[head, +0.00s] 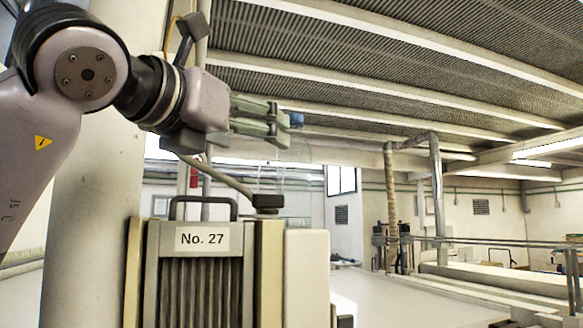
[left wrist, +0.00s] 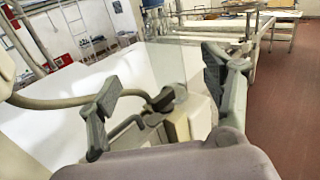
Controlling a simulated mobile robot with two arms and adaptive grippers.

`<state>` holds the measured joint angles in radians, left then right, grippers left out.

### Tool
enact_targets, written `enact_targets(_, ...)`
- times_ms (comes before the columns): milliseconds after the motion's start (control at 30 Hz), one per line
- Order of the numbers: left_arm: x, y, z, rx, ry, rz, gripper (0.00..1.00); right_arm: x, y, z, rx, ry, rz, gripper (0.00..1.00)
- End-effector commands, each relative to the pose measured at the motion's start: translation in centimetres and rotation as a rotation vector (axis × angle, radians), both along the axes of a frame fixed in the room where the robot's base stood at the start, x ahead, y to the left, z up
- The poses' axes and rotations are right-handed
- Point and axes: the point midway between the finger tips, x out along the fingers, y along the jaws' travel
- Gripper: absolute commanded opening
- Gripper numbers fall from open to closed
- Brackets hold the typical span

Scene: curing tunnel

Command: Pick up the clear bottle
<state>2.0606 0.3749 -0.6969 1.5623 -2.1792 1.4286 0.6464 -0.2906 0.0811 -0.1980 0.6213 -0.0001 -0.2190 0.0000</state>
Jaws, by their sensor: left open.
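The clear bottle (head: 286,160) is faint and see-through in the head view, with a blue cap (head: 297,119) at its top. It appears upright, above the right part of the machine marked No. 27. My left gripper (head: 282,121) comes in from the left, its fingertips close to the cap and upper part of the bottle. I cannot tell if they touch it. In the left wrist view, the left gripper's fingers (left wrist: 160,87) are spread wide apart. My right gripper is in neither view.
The machine with the No. 27 label (head: 202,240) stands below my left gripper, with a dark handle on top. A bent pipe with a black fitting (head: 267,202) runs just under the bottle. A pale column stands at the left. A white surface (head: 400,300) extends to the right.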

Motion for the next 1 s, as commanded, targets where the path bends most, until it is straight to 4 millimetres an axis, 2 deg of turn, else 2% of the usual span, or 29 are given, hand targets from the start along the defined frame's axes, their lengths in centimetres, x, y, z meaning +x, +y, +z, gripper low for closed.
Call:
enact_targets(33, 1.2, -0.7, 0.4, 0.004, 0.007, -0.002, 0.73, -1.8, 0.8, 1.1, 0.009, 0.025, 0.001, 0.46)
enact_targets(100, 2.6, -1.4, 0.3, 0.003, 0.008, -0.002, 0.73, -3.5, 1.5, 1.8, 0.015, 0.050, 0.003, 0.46)
enact_targets(200, 4.4, -2.4, 0.3, 0.003, 0.008, -0.002, 0.73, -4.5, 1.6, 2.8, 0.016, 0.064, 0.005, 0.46)
enact_targets(333, 6.1, -3.1, 0.2, 0.002, 0.006, -0.001, 0.73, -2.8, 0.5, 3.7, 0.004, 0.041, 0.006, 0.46)
enact_targets(500, 6.9, -3.6, 0.0, 0.002, 0.004, -0.001, 0.73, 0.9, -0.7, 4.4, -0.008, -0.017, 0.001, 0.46)
enact_targets(567, 7.3, -3.7, 0.1, 0.002, 0.004, -0.001, 0.73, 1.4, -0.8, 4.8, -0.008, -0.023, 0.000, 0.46)
enact_targets(667, 8.4, -4.2, 0.3, 0.003, 0.006, -0.001, 0.73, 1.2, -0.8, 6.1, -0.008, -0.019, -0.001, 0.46)
enact_targets(800, 10.1, -5.0, 0.2, 0.003, 0.006, -0.001, 0.73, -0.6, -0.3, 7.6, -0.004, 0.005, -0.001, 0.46)
enact_targets(900, 11.1, -5.5, 0.1, 0.003, 0.005, 0.000, 0.73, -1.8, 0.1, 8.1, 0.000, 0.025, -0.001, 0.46)
enact_targets(1000, 11.5, -5.7, -0.1, 0.003, 0.003, 0.000, 0.73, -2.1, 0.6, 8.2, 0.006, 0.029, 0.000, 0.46)
